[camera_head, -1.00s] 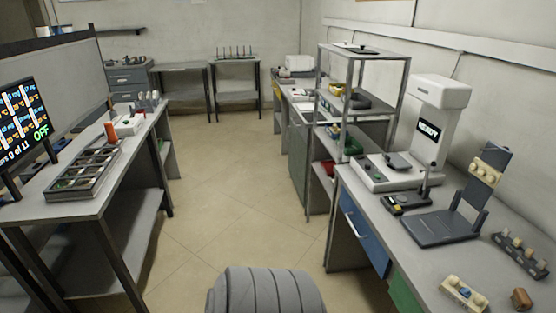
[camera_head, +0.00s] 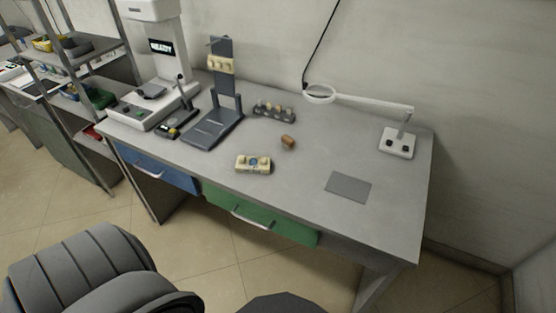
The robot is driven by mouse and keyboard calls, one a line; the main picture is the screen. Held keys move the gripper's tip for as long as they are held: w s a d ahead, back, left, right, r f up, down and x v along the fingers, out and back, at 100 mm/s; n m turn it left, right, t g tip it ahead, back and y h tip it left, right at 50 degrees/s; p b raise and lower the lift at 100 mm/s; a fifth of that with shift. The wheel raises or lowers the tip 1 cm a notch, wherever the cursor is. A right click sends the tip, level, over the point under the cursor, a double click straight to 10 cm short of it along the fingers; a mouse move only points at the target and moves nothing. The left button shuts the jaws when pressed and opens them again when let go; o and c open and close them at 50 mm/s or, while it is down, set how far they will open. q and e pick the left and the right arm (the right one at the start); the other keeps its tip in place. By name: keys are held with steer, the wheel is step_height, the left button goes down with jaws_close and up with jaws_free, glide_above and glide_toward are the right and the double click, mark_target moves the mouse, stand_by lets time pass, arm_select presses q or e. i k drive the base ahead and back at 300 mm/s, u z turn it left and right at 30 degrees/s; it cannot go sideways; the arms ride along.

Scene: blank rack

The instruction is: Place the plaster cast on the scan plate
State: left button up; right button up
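A cream block with bumps on top and a small blue mark (camera_head: 254,163), which looks like the plaster cast, lies near the front edge of the bench. Another cream bumpy piece (camera_head: 220,64) sits high on a dark upright stand (camera_head: 208,128). A white scanner-like machine (camera_head: 168,62) with a READY screen stands at the bench's back left; a small dark plate (camera_head: 152,91) is on its base, perhaps the scan plate. A flat grey pad (camera_head: 348,187) lies on the right of the bench. Neither gripper shows in the view.
The grey bench (camera_head: 300,185) has a blue drawer (camera_head: 158,168) and a green drawer (camera_head: 262,216). A small rack (camera_head: 274,112), a brown lump (camera_head: 288,143) and a magnifier lamp (camera_head: 397,141) stand on it. Open shelving (camera_head: 75,60) is at left. The bench's right front is mostly bare.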

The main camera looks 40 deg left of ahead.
mark_target(151, 88)
steer(key=z, duration=1.45)
steer(key=k, duration=2)
steer(key=u, duration=2.4)
steer(key=i, duration=0.35)
steer(key=u, duration=0.05)
